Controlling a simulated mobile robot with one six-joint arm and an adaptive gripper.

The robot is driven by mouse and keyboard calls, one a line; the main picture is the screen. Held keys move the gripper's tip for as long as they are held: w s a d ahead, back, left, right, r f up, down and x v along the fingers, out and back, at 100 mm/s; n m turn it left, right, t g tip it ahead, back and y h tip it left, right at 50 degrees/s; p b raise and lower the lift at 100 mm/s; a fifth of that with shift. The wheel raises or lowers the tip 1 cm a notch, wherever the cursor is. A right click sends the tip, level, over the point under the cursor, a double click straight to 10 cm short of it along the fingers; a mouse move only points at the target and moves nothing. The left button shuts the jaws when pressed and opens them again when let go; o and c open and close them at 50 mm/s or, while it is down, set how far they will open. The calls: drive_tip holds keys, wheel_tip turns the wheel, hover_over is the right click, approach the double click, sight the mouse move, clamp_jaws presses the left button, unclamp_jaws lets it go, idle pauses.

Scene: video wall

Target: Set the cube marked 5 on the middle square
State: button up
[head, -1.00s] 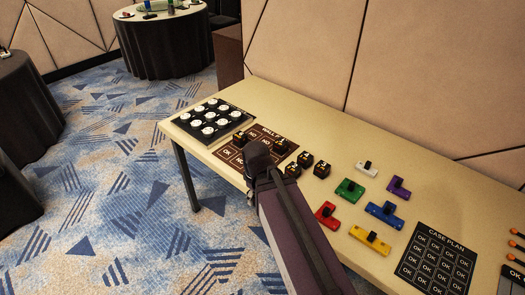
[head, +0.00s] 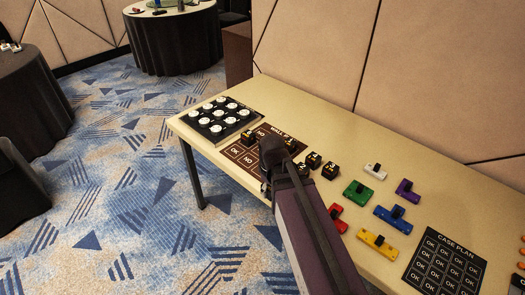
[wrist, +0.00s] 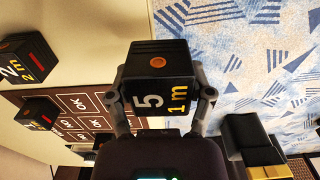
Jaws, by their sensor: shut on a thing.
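The cube marked 5 (wrist: 165,80) is black, with a white 5, a yellow "1 m" and an orange dot. In the wrist view my gripper (wrist: 162,98) is shut on it, one finger on each side. The brown mat with OK and NO squares (wrist: 68,122) lies behind and to the left of the cube there. In the head view the mat (head: 240,152) lies near the table's front edge, and my arm hides part of it, including its middle. The held cube cannot be made out in the head view.
A black cube (head: 249,136) stands on the mat's far left part. More black cubes (head: 313,159) stand right of my arm. A board of white discs (head: 217,119) is at the left. Coloured blocks (head: 355,195) and a case plan mat (head: 443,262) lie to the right.

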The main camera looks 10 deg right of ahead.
drive_tip(key=w+d, duration=0.1)
drive_tip(key=w, duration=0.2)
drive_tip(key=w+d, duration=0.1)
drive_tip(key=w, duration=0.3)
drive_tip(key=w+d, duration=0.1)
drive_tip(key=w, duration=0.3)
drive_tip(key=shift+r+p, duration=0.3)
drive_tip(key=shift+s, duration=0.1)
drive_tip(key=w, duration=0.5)
drive_tip(key=w+f+b, duration=0.1)
drive_tip(key=w, duration=1)
drive_tip(key=shift+a+f, duration=0.25)
drive_tip(key=shift+a, duration=0.15)
drive_tip(key=shift+f+b, duration=0.1)
drive_tip(key=shift+b, duration=0.25)
drive_tip(key=shift+f+b, duration=1.65)
drive_tip(key=shift+b, duration=0.05)
drive_tip(key=shift+f, duration=0.1)
drive_tip(key=o, duration=1.1)
